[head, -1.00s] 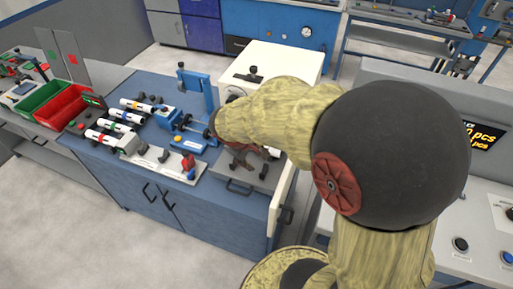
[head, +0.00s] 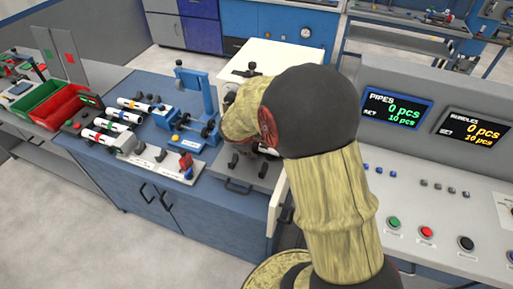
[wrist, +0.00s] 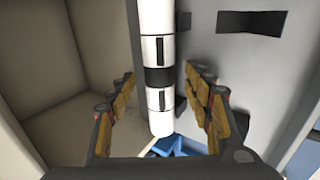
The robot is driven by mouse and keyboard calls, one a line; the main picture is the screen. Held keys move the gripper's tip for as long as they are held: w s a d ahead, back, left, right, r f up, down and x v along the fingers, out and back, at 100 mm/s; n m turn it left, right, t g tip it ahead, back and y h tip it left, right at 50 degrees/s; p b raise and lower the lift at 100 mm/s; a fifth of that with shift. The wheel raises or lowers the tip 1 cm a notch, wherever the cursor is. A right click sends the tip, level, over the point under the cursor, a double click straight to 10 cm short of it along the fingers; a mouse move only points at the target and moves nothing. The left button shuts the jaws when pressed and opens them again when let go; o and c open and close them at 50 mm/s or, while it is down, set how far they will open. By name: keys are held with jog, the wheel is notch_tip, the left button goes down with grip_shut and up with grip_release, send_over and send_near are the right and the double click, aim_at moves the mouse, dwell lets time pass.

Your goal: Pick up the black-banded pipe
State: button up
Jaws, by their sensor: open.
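The black-banded pipe (wrist: 158,76), white with a wide black band and small dark marks, shows in the wrist view. It runs from the top edge down to the middle, beside a grey panel. My gripper (wrist: 160,88) is open, with one yellow-padded finger on each side of the pipe. I see gaps between the pipe and both fingers; the depth between them is hard to judge. In the head view my arm hides the gripper, and I cannot make out this pipe there.
A beige-walled compartment (wrist: 60,75) lies left of the pipe. In the head view, several colour-banded white pipes (head: 103,137) lie on the blue bench (head: 135,190), near red (head: 62,107) and green bins. A white box (head: 285,60) stands behind my arm. A console (head: 440,225) stands at right.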

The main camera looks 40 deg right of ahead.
aim_at(253, 146)
jog(key=shift+w+d+f, duration=0.15)
jog(key=shift+f, duration=0.2)
jog(key=shift+c, duration=0.9)
jog(key=c, duration=1.1)
jog(key=shift+r, duration=0.15)
jog(key=shift+r+p, duration=0.3)
jog(key=shift+r, duration=0.2)
jog(key=r, duration=0.1)
jog(key=r+p, duration=0.1)
jog(key=shift+s+a+r, duration=0.2)
jog(key=shift+a+r, duration=0.1)
jog(key=shift+a, duration=0.05)
jog(key=s+a, duration=0.4)
jog(key=a, duration=0.3)
jog(key=s+a+p, duration=0.1)
jog(key=s+a, duration=0.3)
jog(key=a, duration=0.3)
jog(key=shift+s+a+f, duration=0.15)
jog(key=shift+s+a, duration=0.25)
